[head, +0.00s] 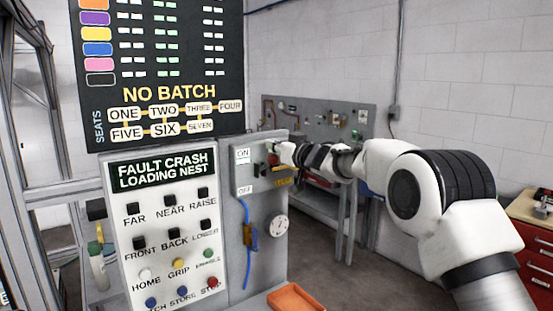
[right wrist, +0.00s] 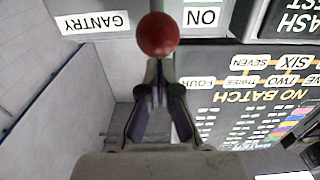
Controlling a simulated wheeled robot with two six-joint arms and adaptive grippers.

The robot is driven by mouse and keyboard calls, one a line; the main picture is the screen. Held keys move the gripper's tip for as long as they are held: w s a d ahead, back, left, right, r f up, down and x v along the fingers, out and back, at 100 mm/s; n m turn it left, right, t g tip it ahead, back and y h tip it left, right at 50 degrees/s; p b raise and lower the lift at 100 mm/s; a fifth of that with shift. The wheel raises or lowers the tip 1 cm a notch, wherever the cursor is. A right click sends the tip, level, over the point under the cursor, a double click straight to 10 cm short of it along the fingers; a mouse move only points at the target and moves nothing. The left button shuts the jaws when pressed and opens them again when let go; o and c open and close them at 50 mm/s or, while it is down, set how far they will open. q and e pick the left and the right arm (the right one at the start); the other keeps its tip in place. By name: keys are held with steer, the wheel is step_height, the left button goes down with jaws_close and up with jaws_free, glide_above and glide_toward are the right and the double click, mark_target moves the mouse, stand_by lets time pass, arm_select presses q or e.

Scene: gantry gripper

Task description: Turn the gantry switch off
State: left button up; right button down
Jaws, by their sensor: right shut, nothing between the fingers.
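The gantry switch is on a grey panel (head: 241,174) with an ON label (head: 243,154) above an OFF label (head: 245,190). Its red ball knob (head: 273,160) is level with ON, partly hidden by my right gripper (head: 282,153). In the right wrist view the red knob (right wrist: 158,35) lies just beyond the fingertips of my right gripper (right wrist: 158,68), between the GANTRY label (right wrist: 92,22) and the ON label (right wrist: 205,18). The fingers are shut and empty. I cannot tell whether they touch the knob. My left gripper is out of view.
A white button panel (head: 170,240) marked FAULT CRASH LOADING NEST stands left of the switch. A black NO BATCH board (head: 160,70) hangs above it. An orange tray (head: 297,300) is below. A grey workbench (head: 330,185) stands behind, and a red cabinet (head: 538,250) at the right.

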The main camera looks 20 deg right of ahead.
steer(key=shift+f+b, duration=0.8)
steer(key=shift+f, duration=0.35)
steer(key=shift+s+f+b, duration=0.2)
steer(key=shift+f+b, duration=0.55)
steer(key=shift+f, duration=0.35)
steer(key=shift+w+f+b, duration=0.2)
steer(key=shift+f+b, duration=0.1)
steer(key=shift+f, duration=0.25)
steer(key=shift+w+f+b, duration=0.15)
steer(key=shift+f+b, duration=0.15)
steer(key=shift+f, duration=0.25)
steer(key=s+r, duration=0.1)
steer(key=s, duration=0.1)
steer(key=b, duration=0.4)
glide_toward(276, 162)
steer(key=shift+w+a+f, duration=0.1)
steer(key=shift+w+f, duration=0.1)
steer(key=shift+w, duration=0.35)
steer(key=shift+w+a+f, duration=0.15)
steer(key=shift+w+f, duration=0.05)
steer(key=shift+w, duration=0.3)
steer(key=shift+w, duration=0.1)
